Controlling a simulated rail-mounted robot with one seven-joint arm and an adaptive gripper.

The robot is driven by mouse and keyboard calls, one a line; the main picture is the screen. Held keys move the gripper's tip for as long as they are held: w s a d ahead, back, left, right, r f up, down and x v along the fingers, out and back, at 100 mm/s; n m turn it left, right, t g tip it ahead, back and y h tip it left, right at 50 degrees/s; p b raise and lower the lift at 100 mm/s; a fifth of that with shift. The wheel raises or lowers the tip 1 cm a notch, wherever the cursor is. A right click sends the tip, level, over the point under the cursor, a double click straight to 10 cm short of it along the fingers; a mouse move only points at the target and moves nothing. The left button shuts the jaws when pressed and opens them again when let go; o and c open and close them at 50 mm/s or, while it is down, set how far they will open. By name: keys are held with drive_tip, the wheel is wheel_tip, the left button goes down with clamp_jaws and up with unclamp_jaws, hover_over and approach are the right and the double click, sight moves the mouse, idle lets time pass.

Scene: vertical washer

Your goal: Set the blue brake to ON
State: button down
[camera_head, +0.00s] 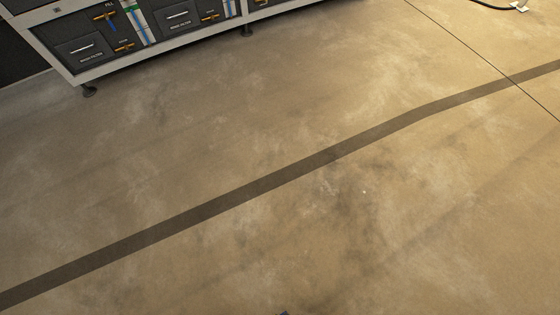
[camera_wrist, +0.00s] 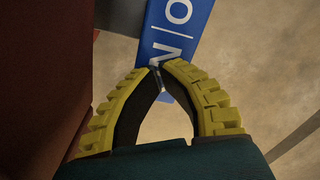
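A blue piece with white lettering (camera_wrist: 172,28), which I take for the blue brake, stands at the top middle of the wrist view. An N, a bar and an O show on it. My gripper (camera_wrist: 160,66) has two bowed yellow fingers whose tips are almost together at the piece's lower part. A thin dark edge of it lies between the tips, and a blue corner shows in the gap between the fingers. The fingers look shut on that edge. The rest of the brake is out of frame. The gripper does not show clearly in the head view.
A large dark reddish surface (camera_wrist: 45,70) stands close on the left in the wrist view. In the head view, a machine frame with filter panels and orange-handled valves (camera_head: 150,30) stands at top left. The floor (camera_head: 250,130) with a dark stripe (camera_head: 220,200) is clear.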

wheel_tip(320, 180, up, 7)
drive_tip(key=p, duration=0.7)
drive_tip(key=shift+f, duration=0.1)
idle(0.5)
